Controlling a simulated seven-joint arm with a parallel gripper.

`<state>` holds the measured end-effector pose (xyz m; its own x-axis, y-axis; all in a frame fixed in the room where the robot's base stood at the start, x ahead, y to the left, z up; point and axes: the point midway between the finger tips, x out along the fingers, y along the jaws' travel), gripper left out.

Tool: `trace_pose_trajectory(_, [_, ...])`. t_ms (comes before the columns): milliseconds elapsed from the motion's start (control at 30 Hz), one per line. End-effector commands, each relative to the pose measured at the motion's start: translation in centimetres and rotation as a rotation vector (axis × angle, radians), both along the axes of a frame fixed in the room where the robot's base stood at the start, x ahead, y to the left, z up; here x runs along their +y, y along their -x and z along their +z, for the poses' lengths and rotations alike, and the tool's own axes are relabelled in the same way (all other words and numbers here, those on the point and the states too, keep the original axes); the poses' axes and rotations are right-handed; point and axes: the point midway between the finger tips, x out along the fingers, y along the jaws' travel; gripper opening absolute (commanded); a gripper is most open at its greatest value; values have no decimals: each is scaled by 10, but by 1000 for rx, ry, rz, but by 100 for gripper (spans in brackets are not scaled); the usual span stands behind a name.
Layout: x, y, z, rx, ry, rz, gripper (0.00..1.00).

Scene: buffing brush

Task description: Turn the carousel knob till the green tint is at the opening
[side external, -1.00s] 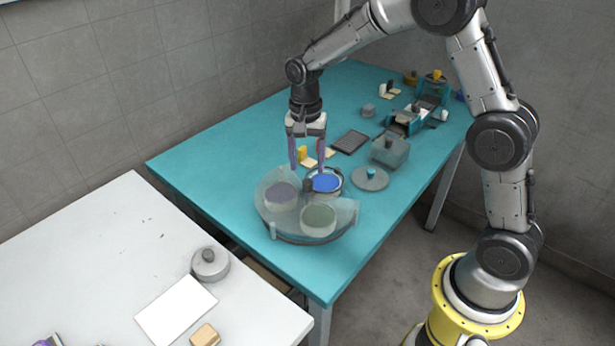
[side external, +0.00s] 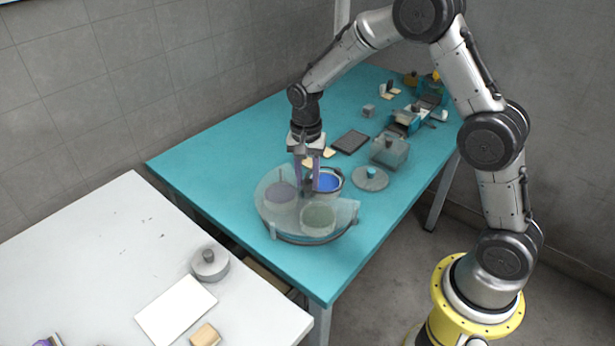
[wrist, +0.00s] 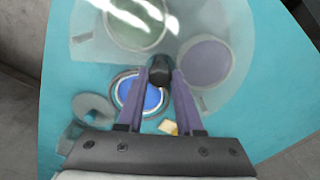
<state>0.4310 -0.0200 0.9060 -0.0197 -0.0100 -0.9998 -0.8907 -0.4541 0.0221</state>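The carousel (side external: 262,212) is a round turntable under a clear cover on the teal table. Its black knob (wrist: 160,68) is at the middle. The blue tint (side external: 327,182) is at the cover's opening and also shows uncovered in the wrist view (wrist: 140,96). The green tint (side external: 318,216) is under the cover on the near side, at top left in the wrist view (wrist: 138,22). The purple-grey tint (side external: 279,192) is under the cover at left. My gripper (side external: 308,183) points down with its fingers on both sides of the knob, and it appears shut on it.
A clear box (side external: 390,151), a dark flat pad (side external: 350,142) and a teal fixture (side external: 405,121) stand farther back. A white table (side external: 120,240) is at left. The front teal corner is clear.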

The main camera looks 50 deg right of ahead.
Motion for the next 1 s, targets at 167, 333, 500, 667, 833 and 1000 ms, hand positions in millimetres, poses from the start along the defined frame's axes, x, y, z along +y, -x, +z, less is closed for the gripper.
trace_pose_trajectory(167, [0, 0, 0, 0, 0, 0, 0])
trace_pose_trajectory(333, [0, 0, 1, 0, 0, 7, 0])
trace_pose_trajectory(500, [0, 0, 1, 1, 0, 47, 0])
trace_pose_trajectory(667, [0, 0, 1, 0, 0, 133, 0])
trace_pose_trajectory(833, [0, 0, 1, 0, 1, 271, 0])
trace_pose_trajectory(1000, [0, 0, 1, 1, 1, 433, 0])
